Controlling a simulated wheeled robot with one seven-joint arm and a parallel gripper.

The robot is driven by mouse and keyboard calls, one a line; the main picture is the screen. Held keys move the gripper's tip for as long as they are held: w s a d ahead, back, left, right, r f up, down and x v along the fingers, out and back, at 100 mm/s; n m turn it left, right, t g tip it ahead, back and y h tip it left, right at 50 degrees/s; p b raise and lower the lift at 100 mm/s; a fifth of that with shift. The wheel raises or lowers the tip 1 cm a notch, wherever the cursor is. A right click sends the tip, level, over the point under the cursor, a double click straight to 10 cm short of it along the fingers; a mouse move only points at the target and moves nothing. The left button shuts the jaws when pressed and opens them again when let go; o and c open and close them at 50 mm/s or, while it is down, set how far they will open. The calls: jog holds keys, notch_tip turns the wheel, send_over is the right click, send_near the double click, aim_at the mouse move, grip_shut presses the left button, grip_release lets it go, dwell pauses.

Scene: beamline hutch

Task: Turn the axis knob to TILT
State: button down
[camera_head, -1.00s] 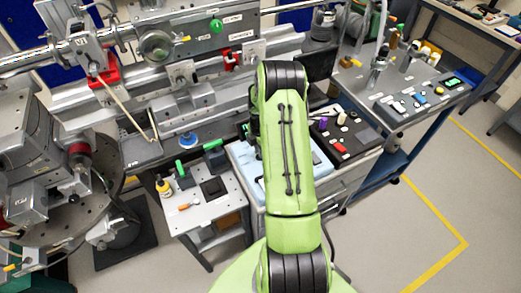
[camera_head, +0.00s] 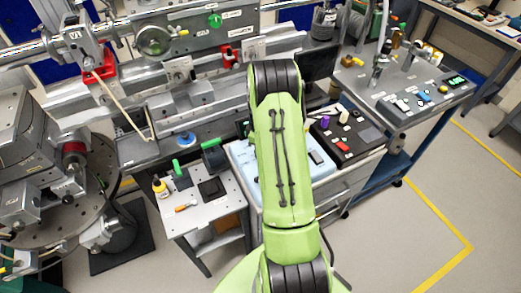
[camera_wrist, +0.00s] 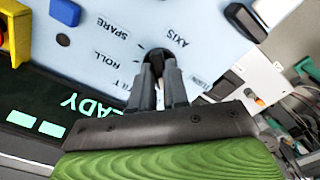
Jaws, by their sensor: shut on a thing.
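The axis knob (camera_wrist: 153,53) is a small dark knob on a pale blue panel (camera_wrist: 100,35), in the wrist view. The words AXIS, SPARE, ROLL and TILT are printed around it and appear turned over. My gripper (camera_wrist: 158,66) is shut on the knob, its two grey fingers at the knob's sides. The fingers hide most of the knob and part of the TILT label, so I cannot tell which label its pointer faces. In the head view the panel (camera_head: 240,153) shows beside my green arm, which hides the knob and gripper.
A dark display (camera_wrist: 50,110) with green lettering borders the panel. In the head view, a small grey table (camera_head: 225,205) is to the left and a black control box (camera_head: 365,135) to the right.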

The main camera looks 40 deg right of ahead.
jog(key=m+b, duration=0.1)
jog(key=m, duration=0.5)
jog(key=m+b, duration=0.1)
jog(key=m, duration=0.5)
jog(key=shift+m, duration=0.3)
dwell(0.4)
jog(key=c, duration=1.1)
grip_release()
jog(key=shift+r, duration=0.1)
notch_tip(320, 180, up, 16)
jog(key=shift+f+p, duration=0.2)
jog(key=shift+p, duration=0.95)
